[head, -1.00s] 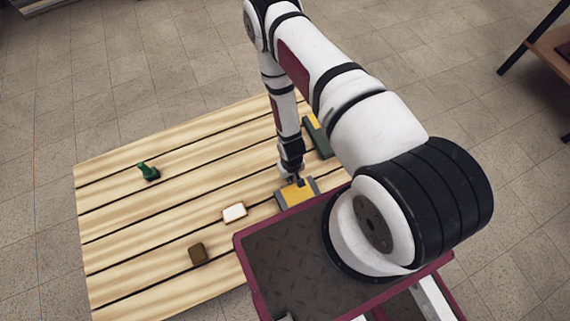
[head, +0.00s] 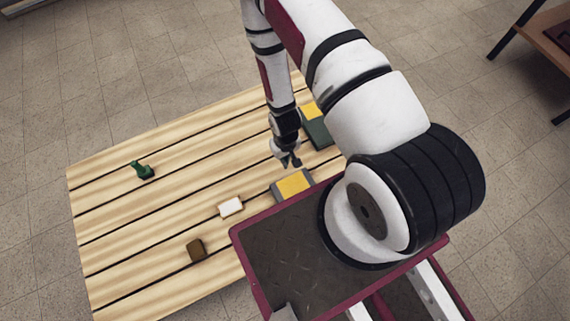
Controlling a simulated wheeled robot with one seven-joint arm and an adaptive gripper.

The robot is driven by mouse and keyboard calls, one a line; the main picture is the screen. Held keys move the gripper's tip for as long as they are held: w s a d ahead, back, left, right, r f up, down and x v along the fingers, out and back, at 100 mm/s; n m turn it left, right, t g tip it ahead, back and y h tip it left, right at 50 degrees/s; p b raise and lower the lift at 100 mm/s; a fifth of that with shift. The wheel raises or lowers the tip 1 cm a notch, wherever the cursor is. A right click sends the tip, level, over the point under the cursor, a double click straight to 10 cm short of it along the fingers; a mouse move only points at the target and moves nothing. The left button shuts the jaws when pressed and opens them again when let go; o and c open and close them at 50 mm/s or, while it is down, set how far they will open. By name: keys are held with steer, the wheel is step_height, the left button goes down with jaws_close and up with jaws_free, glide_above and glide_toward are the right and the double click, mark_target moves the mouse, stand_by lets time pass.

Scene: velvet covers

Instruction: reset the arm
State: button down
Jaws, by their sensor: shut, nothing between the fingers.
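My gripper (head: 291,162) hangs from my white and black arm over the right part of the slatted wooden table (head: 150,215). It is shut and empty. Its tips show just above, in the picture, a grey block with a yellow top (head: 293,186), apart from it. Part of the gripper is dark and small, so its fingers show little detail.
A green box with a yellow top (head: 317,129) stands just right of my gripper. A white block (head: 231,207), a brown block (head: 196,250) and a small green figure (head: 142,170) lie further left. Bare table lies between them. A wooden side table (head: 551,42) stands far right.

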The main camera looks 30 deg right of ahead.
steer(key=shift+r, duration=1.3)
steer(key=w+r, duration=0.3)
steer(key=r, duration=1.2)
steer(key=w+r, duration=0.2)
steer(key=r, duration=1.3)
steer(key=s+r, duration=1.6)
steer(key=r, duration=0.4)
steer(key=s+r, duration=0.3)
steer(key=s, duration=0.6)
step_height(320, 180, up, 33)
steer(key=t+p, duration=0.4)
steer(key=p, duration=2.7)
steer(key=shift+f, duration=0.2)
